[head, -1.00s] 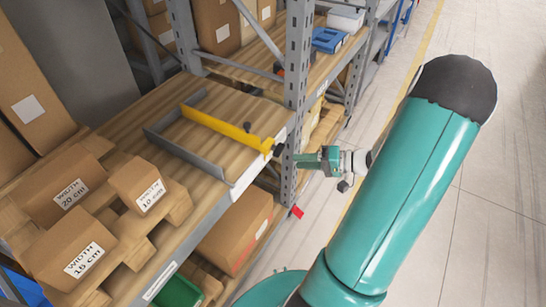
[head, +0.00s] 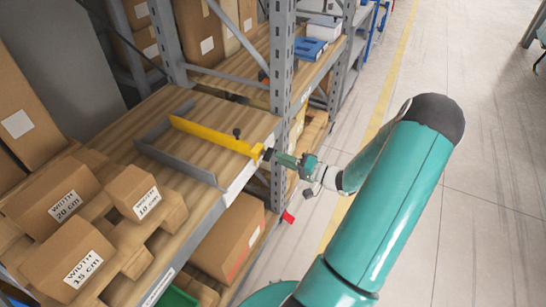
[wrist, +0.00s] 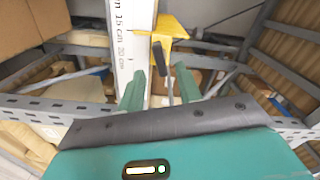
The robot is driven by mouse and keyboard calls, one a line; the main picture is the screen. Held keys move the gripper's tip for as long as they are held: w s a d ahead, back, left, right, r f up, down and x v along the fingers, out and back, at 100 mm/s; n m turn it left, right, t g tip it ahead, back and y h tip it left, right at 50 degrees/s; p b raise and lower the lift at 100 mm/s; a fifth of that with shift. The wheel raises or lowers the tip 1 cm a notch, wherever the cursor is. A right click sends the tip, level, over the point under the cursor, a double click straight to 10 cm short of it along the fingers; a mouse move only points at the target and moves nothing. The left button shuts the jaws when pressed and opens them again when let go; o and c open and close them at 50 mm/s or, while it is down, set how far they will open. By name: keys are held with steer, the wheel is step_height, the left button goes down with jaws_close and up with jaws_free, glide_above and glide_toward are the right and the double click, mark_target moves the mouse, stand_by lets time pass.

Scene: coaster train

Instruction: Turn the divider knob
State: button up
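A yellow divider (head: 212,136) stands between grey side rails (head: 180,164) on the wooden shelf. Its front end is at the shelf's front edge, with a dark knob (head: 267,154) there. My gripper (head: 273,157) is right at this knob, in front of the shelf edge. In the wrist view, my gripper (wrist: 159,70) has its two green fingers spread apart. The dark knob handle (wrist: 160,60) shows between them, below the yellow divider end (wrist: 166,28). I cannot tell whether a finger touches it.
A white width scale (wrist: 130,30) runs along the shelf edge. A grey rack post (head: 280,75) rises close behind my gripper. The floor (head: 470,170) at right is open.

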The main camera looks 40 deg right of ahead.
mark_target(267, 155)
steer(key=x, duration=0.4)
steer(key=shift+a, duration=0.1)
jaws_close()
